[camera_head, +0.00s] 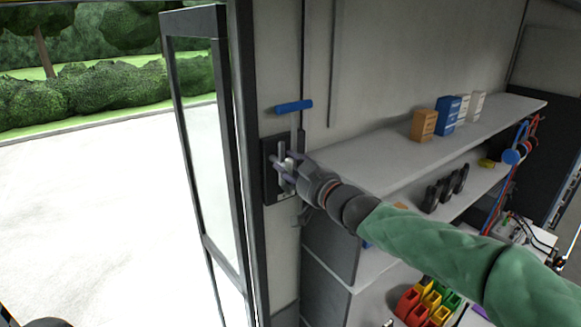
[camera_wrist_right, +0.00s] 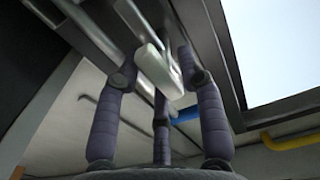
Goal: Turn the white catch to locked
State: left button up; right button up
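The white catch (camera_wrist_right: 158,70) is a pale block on a metal bar in the right wrist view. It lies between the fingertips of my right gripper (camera_wrist_right: 155,65). The fingers stand apart around it; whether one touches it I cannot tell. In the head view, my right gripper (camera_head: 284,164) is at the dark panel (camera_head: 270,190) on the post beside the glass door, its fingers covering most of the catch. I cannot read the catch's locked or unlocked marking. My left gripper does not show.
A blue handle (camera_head: 293,107) sits just above the panel. The framed glass door (camera_head: 205,150) stands left. Shelves (camera_head: 400,150) on the right hold blue, orange and white boxes, with coloured bins (camera_head: 428,302) lower down. A yellow pipe (camera_wrist_right: 290,142) shows in the wrist view.

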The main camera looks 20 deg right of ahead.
grip_shut()
jog(key=shift+n, duration=0.3)
jog(key=shift+n+b, duration=0.9)
jog(key=shift+n, duration=0.3)
jog(key=n+b, duration=0.1)
jog(key=n, duration=0.1)
jog(key=n+b, duration=0.1)
jog(key=n, duration=0.1)
jog(key=shift+s+a+n, duration=0.1)
jog(key=shift+a+n, duration=0.1)
jog(key=shift+n, duration=0.1)
jog(key=n+b, duration=0.1)
jog(key=n, duration=0.4)
jog(key=shift+a+b, duration=0.15)
jog(key=shift+b, duration=0.25)
jog(key=n+b, duration=0.1)
jog(key=n, duration=0.4)
jog(key=shift+s+a, duration=0.1)
jog(key=shift+a, duration=0.05)
jog(key=shift+n, duration=0.3)
jog(key=o, duration=0.5)
grip_release()
